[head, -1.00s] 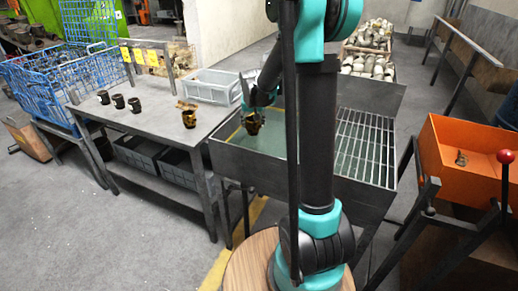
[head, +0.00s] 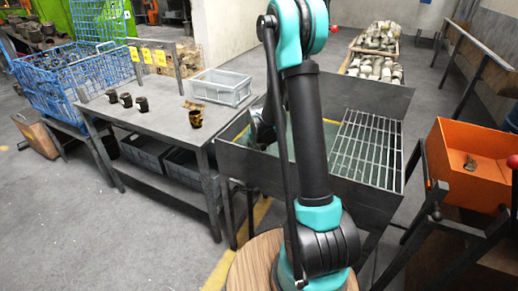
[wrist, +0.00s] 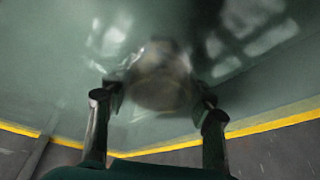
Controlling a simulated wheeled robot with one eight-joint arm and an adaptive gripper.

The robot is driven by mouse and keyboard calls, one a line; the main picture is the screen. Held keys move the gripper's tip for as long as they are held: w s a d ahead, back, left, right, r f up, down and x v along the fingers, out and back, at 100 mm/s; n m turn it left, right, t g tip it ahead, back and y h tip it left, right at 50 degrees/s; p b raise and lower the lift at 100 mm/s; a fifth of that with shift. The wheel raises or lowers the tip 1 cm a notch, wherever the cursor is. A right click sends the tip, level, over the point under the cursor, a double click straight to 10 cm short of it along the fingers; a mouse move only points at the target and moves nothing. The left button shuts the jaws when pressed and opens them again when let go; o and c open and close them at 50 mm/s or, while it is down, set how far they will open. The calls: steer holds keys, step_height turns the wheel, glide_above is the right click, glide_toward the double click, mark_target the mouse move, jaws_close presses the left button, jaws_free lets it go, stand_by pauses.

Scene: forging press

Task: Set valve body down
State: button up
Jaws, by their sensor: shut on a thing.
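My gripper (wrist: 157,97) is shut on a valve body (wrist: 160,75), which looks brownish and blurred between the two fingers in the wrist view. Behind it is the grey-green liquid or smooth surface inside the metal tank (head: 300,178). In the head view the end of my arm reaches down inside the tank's left part, and the near wall and my arm hide the held valve body. I cannot tell whether it touches the bottom. A similar brass-coloured valve body (head: 196,117) stands on the table (head: 165,130) to the left.
A metal grate (head: 366,148) covers the tank's right part. Several dark parts (head: 126,101) and a grey crate (head: 221,87) are on the table. An orange bin (head: 470,150) with a small part stands at right. A blue wire basket (head: 60,85) is at far left.

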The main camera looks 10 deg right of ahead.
steer(key=o, duration=1.5)
steer(key=shift+f, duration=0.1)
steer(key=shift+o, duration=0.2)
steer(key=v, duration=1.2)
